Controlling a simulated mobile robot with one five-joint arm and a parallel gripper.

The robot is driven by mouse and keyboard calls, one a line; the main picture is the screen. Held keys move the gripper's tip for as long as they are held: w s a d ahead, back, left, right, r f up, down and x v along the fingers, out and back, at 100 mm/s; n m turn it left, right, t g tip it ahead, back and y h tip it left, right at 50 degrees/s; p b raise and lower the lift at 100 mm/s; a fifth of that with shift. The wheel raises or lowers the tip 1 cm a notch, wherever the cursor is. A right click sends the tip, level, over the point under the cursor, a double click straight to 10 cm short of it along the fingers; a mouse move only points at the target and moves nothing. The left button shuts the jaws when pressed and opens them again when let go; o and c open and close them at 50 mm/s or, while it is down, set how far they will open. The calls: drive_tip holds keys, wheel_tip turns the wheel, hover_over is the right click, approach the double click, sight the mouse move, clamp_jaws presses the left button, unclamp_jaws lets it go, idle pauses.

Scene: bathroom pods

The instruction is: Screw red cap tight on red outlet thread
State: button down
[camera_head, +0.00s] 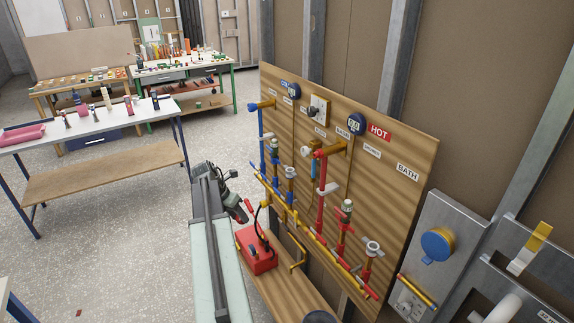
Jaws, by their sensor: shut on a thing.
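A wooden board (400,215) carries blue, red and yellow pipework below a HOT label (379,132). A red pipe (321,195) runs down its middle, and a shorter red outlet pipe (342,238) stands to its right. Another red pipe end (366,275) is further right. I cannot make out which end carries the outlet thread. My gripper (241,213) is left of the pipework, above the red box. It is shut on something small. A red piece (249,206) shows beside its jaws; I cannot tell whether it is the cap.
A red box (257,251) with a dark hose sits on a wooden shelf (288,292) below the board. A grey panel with a blue round fitting (437,244) is at the right. A white table (88,125) and workbenches stand at the back left.

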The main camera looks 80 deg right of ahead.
drive_tip(key=s+d+r+g+h, duration=0.35)
drive_tip(key=s+r, duration=0.25)
drive_tip(key=s, duration=0.3)
drive_tip(key=g+h, duration=0.6)
approach(315, 157)
drive_tip(key=shift+w+r, duration=0.1)
drive_tip(key=shift+w, duration=0.4)
drive_tip(key=shift+s+a, duration=0.1)
drive_tip(key=shift+x, duration=2.8)
drive_tip(key=shift+x, duration=1.15)
drive_tip(key=c, duration=0.8)
unclamp_jaws()
